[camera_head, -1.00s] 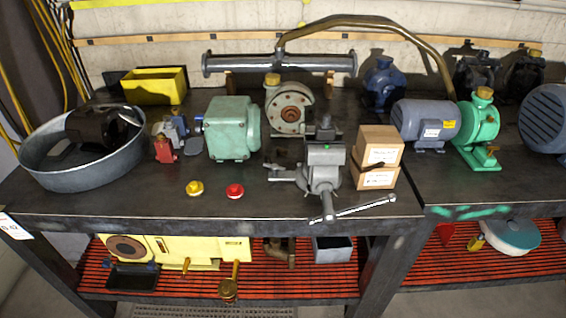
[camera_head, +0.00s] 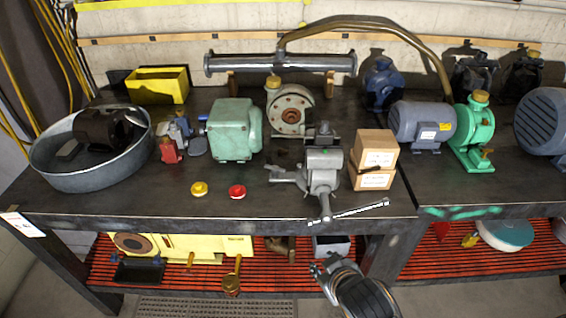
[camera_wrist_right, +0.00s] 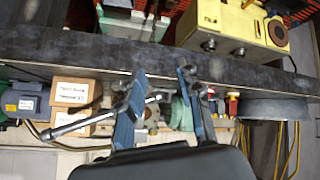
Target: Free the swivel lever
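A grey bench vise (camera_head: 323,170) stands at the front edge of the workbench. Its long silver handle bar (camera_head: 350,211) slants across the front edge. A short grey lever-like part (camera_head: 284,175) sticks out left from its lower body; I cannot tell for certain that it is the swivel lever. My right gripper (camera_head: 327,266) is open and empty, in front of the bench and below the vise. In the right wrist view, my right gripper (camera_wrist_right: 160,78) has its blue-padded fingers apart, with the handle bar (camera_wrist_right: 78,124) beyond, partly hidden. My left gripper is not in view.
Two stacked cardboard boxes (camera_head: 373,160) stand close right of the vise. A red knob (camera_head: 237,191) and a yellow knob (camera_head: 199,188) lie left. A green motor (camera_head: 234,130) and a round metal tub (camera_head: 90,170) are further left. The bench's front edge (camera_head: 230,223) lies above a red slatted shelf (camera_head: 290,288).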

